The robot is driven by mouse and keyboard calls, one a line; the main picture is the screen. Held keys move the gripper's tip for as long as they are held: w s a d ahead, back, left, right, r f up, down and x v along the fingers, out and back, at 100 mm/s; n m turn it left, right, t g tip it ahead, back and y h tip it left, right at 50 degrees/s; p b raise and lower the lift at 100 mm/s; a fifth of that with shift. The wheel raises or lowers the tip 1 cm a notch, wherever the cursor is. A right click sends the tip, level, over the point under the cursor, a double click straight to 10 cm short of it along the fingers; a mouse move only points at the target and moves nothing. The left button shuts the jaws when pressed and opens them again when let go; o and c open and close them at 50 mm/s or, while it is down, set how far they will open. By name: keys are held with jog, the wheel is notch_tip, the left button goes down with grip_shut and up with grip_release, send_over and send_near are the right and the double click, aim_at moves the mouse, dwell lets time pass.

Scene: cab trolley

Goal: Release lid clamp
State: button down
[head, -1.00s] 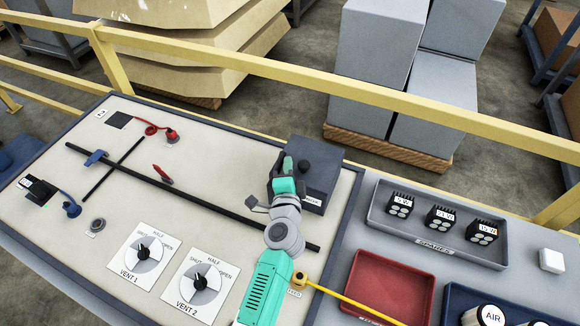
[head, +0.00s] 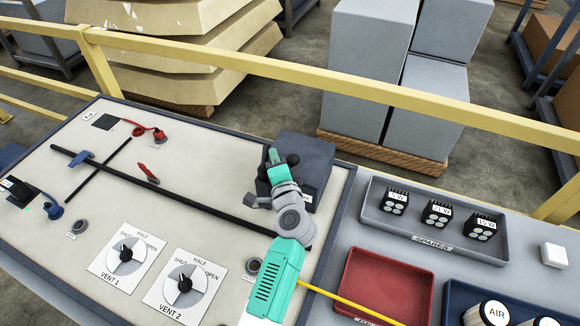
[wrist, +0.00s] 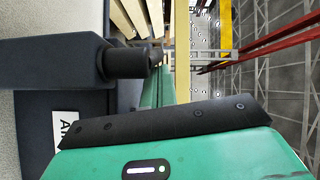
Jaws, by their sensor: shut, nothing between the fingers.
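A dark grey box (head: 318,152) stands at the right end of the light panel, with a black knob (head: 293,158) on its top. In the wrist view a dark bar with a black round end (wrist: 127,62) juts in from the left, above a white label, cut off at the edge. I cannot tell for sure which part is the lid clamp. My gripper (head: 274,157) is shut and empty, at the left side of the box close to the knob. Its green body fills the bottom of the wrist view. Whether it touches the knob is unclear.
A black rail (head: 180,190) with a blue clip and a red lever beside it crosses the panel. Two vent dials (head: 184,285) lie in front. A grey spares tray (head: 450,243) and a red tray (head: 385,285) stand right. A yellow railing (head: 330,85) runs behind.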

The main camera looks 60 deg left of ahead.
jog(key=shift+a+f, duration=0.15)
jog(key=shift+s+a+b, duration=0.2)
jog(key=shift+a+b, duration=0.15)
dwell(0.4)
dwell(0.4)
